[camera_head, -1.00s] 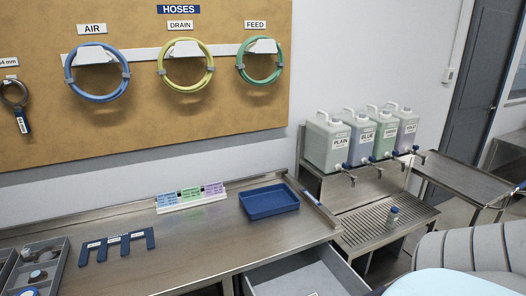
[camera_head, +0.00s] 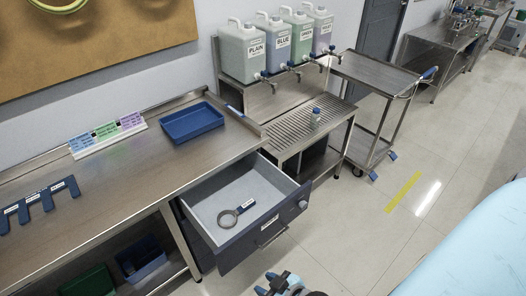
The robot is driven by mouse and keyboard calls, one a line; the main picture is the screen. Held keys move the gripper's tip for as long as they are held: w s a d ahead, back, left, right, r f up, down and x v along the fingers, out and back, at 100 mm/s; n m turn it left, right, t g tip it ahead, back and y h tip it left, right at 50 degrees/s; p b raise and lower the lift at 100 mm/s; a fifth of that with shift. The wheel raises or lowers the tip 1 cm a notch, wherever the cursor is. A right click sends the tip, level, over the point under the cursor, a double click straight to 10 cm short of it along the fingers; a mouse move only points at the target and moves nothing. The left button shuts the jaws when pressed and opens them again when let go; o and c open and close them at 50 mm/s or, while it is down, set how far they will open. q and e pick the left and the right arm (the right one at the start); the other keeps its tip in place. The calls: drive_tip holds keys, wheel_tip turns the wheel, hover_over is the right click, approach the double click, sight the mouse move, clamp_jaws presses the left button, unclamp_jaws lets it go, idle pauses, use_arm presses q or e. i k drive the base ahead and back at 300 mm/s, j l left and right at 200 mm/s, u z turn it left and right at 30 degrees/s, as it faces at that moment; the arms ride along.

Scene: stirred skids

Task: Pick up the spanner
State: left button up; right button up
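The spanner (camera_head: 240,213) lies flat in the open drawer (camera_head: 207,213) under the bench. It has a grey ring at its left end and a dark blue handle with a white label pointing to the upper right. My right gripper (camera_head: 274,284) shows at the bottom edge, in front of the drawer and apart from the spanner. It is partly cut off, and I cannot tell whether its fingers are open. My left gripper is not in view.
The drawer's front panel (camera_head: 266,232) stands out from the bench. A blue tray (camera_head: 192,122) and a label rack (camera_head: 108,137) stand on the steel bench. Jugs (camera_head: 243,52) stand above a drain stand with a small bottle (camera_head: 316,117).

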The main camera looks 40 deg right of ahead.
sight(241, 209)
drive_tip(key=z, duration=0.8)
drive_tip(key=i+j+u, duration=0.2)
drive_tip(key=i, duration=0.2)
drive_tip(key=i+j+u, duration=0.15)
drive_tip(key=i, duration=0.3)
